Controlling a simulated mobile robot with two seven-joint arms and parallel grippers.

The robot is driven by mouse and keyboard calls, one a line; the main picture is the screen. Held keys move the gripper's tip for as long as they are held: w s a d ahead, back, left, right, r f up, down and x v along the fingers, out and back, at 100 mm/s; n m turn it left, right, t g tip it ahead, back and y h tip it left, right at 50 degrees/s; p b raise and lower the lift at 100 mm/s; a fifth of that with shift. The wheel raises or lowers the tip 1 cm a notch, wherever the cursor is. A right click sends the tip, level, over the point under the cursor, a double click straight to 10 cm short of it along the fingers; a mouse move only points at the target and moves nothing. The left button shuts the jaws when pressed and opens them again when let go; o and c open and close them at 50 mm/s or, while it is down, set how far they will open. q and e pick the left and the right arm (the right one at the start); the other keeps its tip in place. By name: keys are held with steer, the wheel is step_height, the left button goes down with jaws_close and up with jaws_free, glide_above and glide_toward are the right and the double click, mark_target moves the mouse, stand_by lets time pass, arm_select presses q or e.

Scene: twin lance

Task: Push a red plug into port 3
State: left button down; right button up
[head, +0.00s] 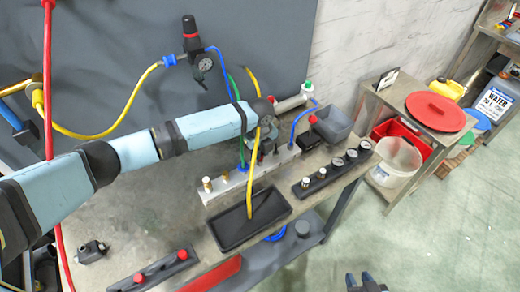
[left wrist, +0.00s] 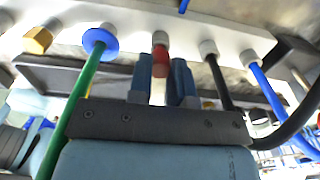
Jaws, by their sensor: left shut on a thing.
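The silver manifold (head: 236,185) runs along the bench, with brass fittings at its left end and hoses in other ports. My left gripper (left wrist: 161,82) is shut on a red plug (left wrist: 161,62), between its two blue fingers. In the left wrist view the plug lines up with a pale port collar (left wrist: 160,38) on the manifold (left wrist: 130,14), between the green and black hoses. I cannot tell how deep it sits, nor read a port number. In the head view my left arm mostly hides that gripper. My right gripper (head: 366,282) is at the bottom edge, fingers apart and empty.
A green hose (left wrist: 77,95) and a black hose (left wrist: 222,82) flank my left gripper closely. A black tray (head: 234,231) lies in front of the manifold. A black rack (head: 155,272) with red-topped pieces and a gauge strip (head: 335,170) stand nearby.

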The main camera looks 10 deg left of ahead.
arm_select(q)
steer(key=shift+f, duration=0.65)
steer(key=c, duration=1)
jaws_free()
steer(key=shift+o, duration=0.2)
step_height(320, 180, up, 14)
steer(key=b, duration=0.2)
steer(key=shift+f, duration=0.2)
